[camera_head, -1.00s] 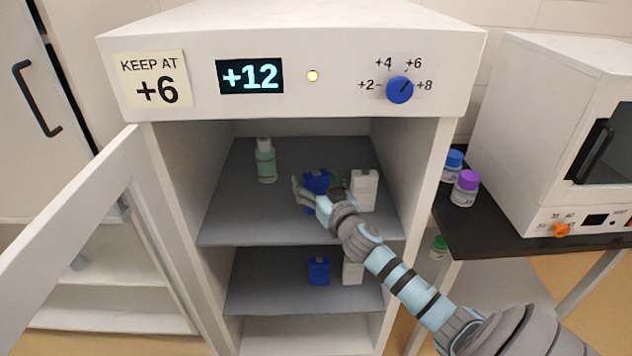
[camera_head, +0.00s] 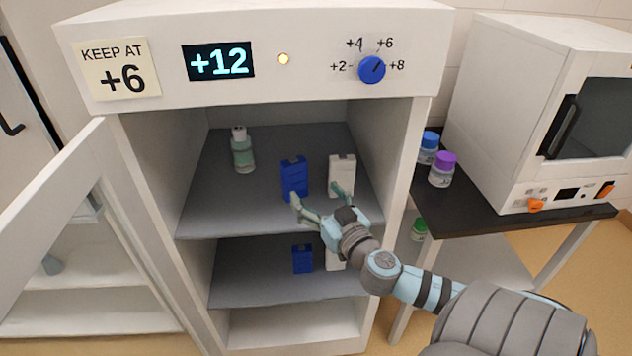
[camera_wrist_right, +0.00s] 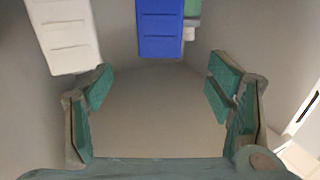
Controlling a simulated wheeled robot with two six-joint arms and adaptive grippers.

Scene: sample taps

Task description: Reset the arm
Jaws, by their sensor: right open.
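My right gripper (camera_head: 318,200) is open and empty at the front of the fridge's upper shelf (camera_head: 225,205). Its pads show apart in the right wrist view (camera_wrist_right: 158,90). A blue box (camera_head: 294,177) stands upright on that shelf just beyond the fingers, and it also shows in the wrist view (camera_wrist_right: 161,28). A white box (camera_head: 342,172) stands to its right and shows in the wrist view (camera_wrist_right: 64,35). Neither box is between the pads. My left gripper is not in view.
The fridge door (camera_head: 60,215) stands open at the left. A green-labelled bottle (camera_head: 243,152) is on the upper shelf; another blue box (camera_head: 302,259) is below. The display (camera_head: 218,61) reads +12, the note (camera_head: 120,70) +6. The dial (camera_head: 371,69) is blue. Bottles (camera_head: 442,170) stand right.

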